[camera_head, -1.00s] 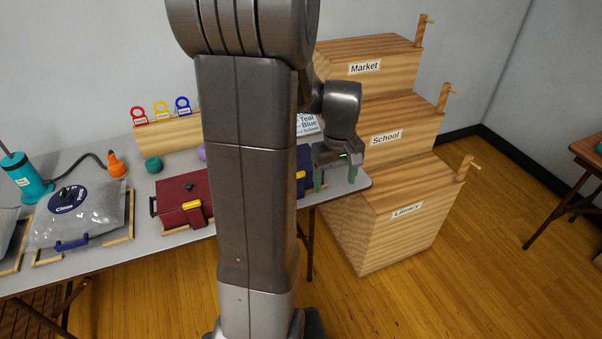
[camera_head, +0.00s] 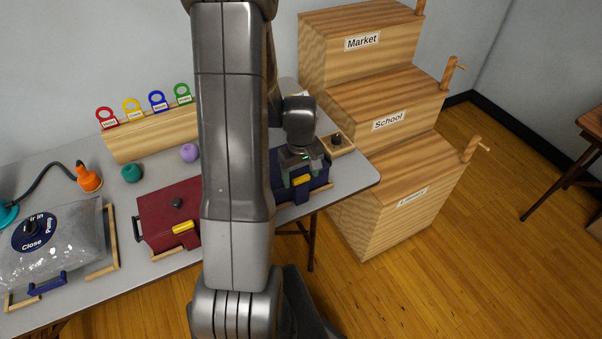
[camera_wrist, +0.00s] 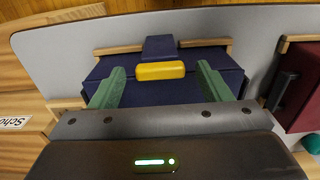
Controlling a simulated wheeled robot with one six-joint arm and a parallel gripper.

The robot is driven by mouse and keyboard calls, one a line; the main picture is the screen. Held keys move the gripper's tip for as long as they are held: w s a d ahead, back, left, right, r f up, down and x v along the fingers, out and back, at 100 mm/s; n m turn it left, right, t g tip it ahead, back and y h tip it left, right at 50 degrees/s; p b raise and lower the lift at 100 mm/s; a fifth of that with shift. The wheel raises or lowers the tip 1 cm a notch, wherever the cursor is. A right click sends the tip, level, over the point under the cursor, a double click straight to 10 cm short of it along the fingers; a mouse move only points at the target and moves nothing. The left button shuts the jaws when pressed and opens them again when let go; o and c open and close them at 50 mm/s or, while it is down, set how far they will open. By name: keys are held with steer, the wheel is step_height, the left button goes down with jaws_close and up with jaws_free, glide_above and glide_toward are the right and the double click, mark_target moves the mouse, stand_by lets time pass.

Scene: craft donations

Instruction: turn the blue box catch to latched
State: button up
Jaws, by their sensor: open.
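The blue box (camera_head: 318,184) stands at the right end of the table, partly hidden by my arm in the head view. It also shows in the wrist view (camera_wrist: 160,93). Its yellow catch (camera_wrist: 160,70) sits on the side near the table's edge, beside a blue handle (camera_wrist: 160,47). The catch also shows in the head view (camera_head: 304,180). My gripper (camera_head: 300,181) is over the box. In the wrist view its green fingers (camera_wrist: 160,84) are open, one on each side of the catch, with gaps to it. I cannot tell its height above the box.
A dark red box (camera_head: 160,212) with a yellow catch stands left of my arm. Wooden steps (camera_head: 375,155) with labels stand right of the table. A small wooden tray (camera_head: 343,150) lies behind the blue box. Wooden strips (camera_wrist: 204,42) border the blue box.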

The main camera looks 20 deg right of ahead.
steer(key=shift+f, duration=0.1)
steer(key=c, duration=1)
steer(key=shift+m, duration=0.3)
steer(key=m+b, duration=0.2)
steer(key=m, duration=0.1)
steer(key=shift+f+m, duration=0.1)
steer(key=shift+m, duration=0.3)
steer(key=m+b, duration=0.1)
steer(key=m, duration=0.3)
steer(key=shift+m+b, duration=0.3)
steer(key=shift+b, duration=0.05)
steer(key=m+b, duration=0.1)
steer(key=m, duration=0.3)
steer(key=m+b, duration=0.1)
steer(key=m, duration=0.3)
steer(key=shift+m, duration=0.6)
